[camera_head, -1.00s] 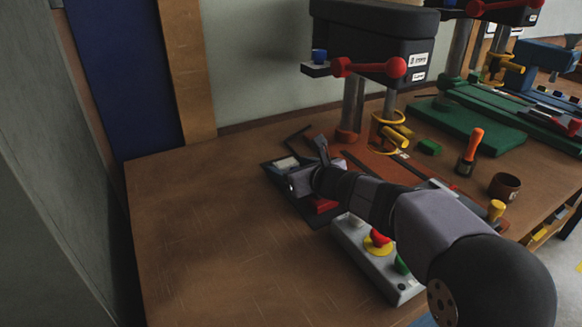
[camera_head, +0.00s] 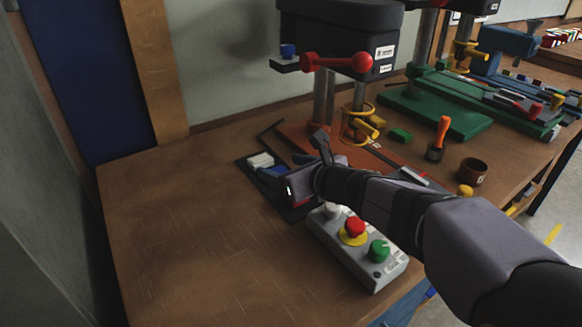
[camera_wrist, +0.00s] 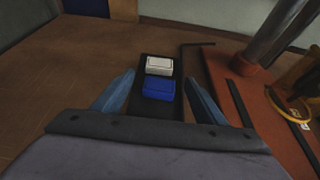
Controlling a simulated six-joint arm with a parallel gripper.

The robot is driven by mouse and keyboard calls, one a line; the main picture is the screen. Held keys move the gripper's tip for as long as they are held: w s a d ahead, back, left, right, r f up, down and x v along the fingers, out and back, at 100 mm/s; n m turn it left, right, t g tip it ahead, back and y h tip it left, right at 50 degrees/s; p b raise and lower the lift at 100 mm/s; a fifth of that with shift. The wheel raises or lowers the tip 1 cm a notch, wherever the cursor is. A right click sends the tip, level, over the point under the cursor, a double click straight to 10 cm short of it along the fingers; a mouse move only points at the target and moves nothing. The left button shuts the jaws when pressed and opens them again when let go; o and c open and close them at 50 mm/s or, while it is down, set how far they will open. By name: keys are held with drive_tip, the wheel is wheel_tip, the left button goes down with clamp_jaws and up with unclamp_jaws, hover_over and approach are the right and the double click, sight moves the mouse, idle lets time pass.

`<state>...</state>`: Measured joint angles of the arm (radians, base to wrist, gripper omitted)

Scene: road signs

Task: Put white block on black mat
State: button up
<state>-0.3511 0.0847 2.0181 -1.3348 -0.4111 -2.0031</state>
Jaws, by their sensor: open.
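The white block (camera_head: 260,160) lies on the far end of the black mat (camera_head: 300,213). It also shows in the wrist view (camera_wrist: 159,66), near the far end of the dark strip of mat. A blue block (camera_head: 272,175) lies beside it on the near side, also seen in the wrist view (camera_wrist: 158,88). My gripper (camera_wrist: 160,88) is open and empty, its two blue-grey fingers spread to either side of the mat, pointing towards both blocks. In the head view my gripper (camera_head: 294,182) is over the mat's middle and hides part of it.
A grey control box (camera_head: 358,245) with red and green knobs stands near my arm. The drill press's brown base (camera_head: 300,133) and a black hex key (camera_wrist: 198,45) lie close to the mat. The table's left side (camera_head: 180,220) is clear.

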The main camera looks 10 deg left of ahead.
drive_tip(key=shift+v, duration=1.6)
drive_tip(key=shift+w+d+r+p, duration=0.15)
drive_tip(key=shift+r+p, duration=0.1)
drive_tip(key=shift+p, duration=0.2)
drive_tip(key=s+d+r+m+h+p, duration=0.1)
drive_tip(key=d+r+m+h+p, duration=0.3)
drive_tip(key=d+m+p, duration=0.7)
drive_tip(key=s+d+r+m+h+p, duration=0.1)
drive_tip(key=d+r+m+h+p, duration=0.3)
drive_tip(key=d+m+p, duration=0.7)
drive_tip(key=s+d+r+m+g+p, duration=0.1)
drive_tip(key=s+r+m+g+p, duration=0.1)
drive_tip(key=s+m+g+p, duration=0.2)
drive_tip(key=s+d+r+m+g+h+p, duration=0.1)
drive_tip(key=s+m+g+p, duration=0.4)
drive_tip(key=s+m+p, duration=0.5)
drive_tip(key=s+d+r+m, duration=0.1)
drive_tip(key=s+m, duration=0.7)
drive_tip(key=m, duration=0.1)
drive_tip(key=shift+s+d, duration=0.25)
drive_tip(key=shift+d, duration=0.05)
